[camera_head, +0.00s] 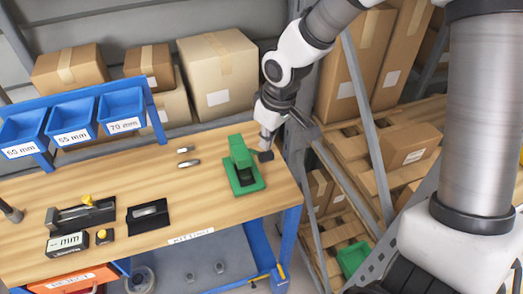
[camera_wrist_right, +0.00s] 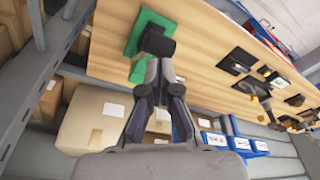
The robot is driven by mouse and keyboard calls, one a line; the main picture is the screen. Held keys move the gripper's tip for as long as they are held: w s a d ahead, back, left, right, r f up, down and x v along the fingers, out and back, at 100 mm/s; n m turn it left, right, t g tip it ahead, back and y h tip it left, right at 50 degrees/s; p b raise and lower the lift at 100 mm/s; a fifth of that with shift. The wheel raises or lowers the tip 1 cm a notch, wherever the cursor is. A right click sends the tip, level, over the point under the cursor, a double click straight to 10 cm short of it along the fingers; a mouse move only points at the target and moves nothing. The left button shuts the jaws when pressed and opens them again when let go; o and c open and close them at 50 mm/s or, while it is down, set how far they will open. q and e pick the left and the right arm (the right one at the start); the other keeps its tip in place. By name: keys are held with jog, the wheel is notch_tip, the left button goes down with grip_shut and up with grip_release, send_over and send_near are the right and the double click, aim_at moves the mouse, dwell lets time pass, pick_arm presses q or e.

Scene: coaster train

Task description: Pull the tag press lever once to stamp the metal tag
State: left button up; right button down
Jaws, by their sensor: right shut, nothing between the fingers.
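The green tag press (camera_head: 239,155) stands on a wooden bench near its right end. A black knob (camera_head: 265,156), apparently the lever's end, sticks out at the press's right side. My right gripper (camera_head: 267,143) is shut and empty, with its fingertips right at the knob. In the right wrist view the closed fingertips (camera_wrist_right: 161,62) meet or nearly meet the black knob (camera_wrist_right: 158,45), with the green press (camera_wrist_right: 147,28) behind; I cannot tell whether they touch. A metal tag in the press's dark slot cannot be made out. My left gripper is not recognizable in view.
Two small metal pieces (camera_head: 187,162) lie left of the press. A black tray (camera_head: 148,216), a black fixture (camera_head: 80,214) and a mm display box (camera_head: 68,244) sit further left. Blue bins (camera_head: 72,120) and cardboard boxes (camera_head: 219,75) stand behind. A metal rack upright (camera_head: 367,125) is close on the right.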

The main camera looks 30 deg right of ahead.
jog(key=shift+f, duration=0.15)
jog(key=shift+s+f+b, duration=0.2)
jog(key=shift+f+b, duration=1.05)
jog(key=shift+f, duration=0.1)
jog(key=shift+s+f+b, duration=0.2)
jog(key=shift+f+b, duration=1)
jog(key=shift+f, duration=0.15)
jog(key=shift+a, duration=0.1)
jog(key=shift+s+a+f+b, duration=0.1)
jog(key=shift+s+f+b, duration=0.15)
jog(key=shift+f+b, duration=0.4)
jog(key=shift+s+f+b, duration=0.2)
jog(key=shift+f+b, duration=0.4)
jog(key=shift+b, duration=0.05)
jog(key=shift+f, duration=0.1)
notch_tip(320, 180, up, 11)
jog(key=p, duration=1.1)
send_over(268, 158)
jog(key=s, duration=0.1)
jog(key=shift+s+a, duration=0.15)
jog(key=shift+s, duration=0.1)
jog(key=shift+b, duration=0.3)
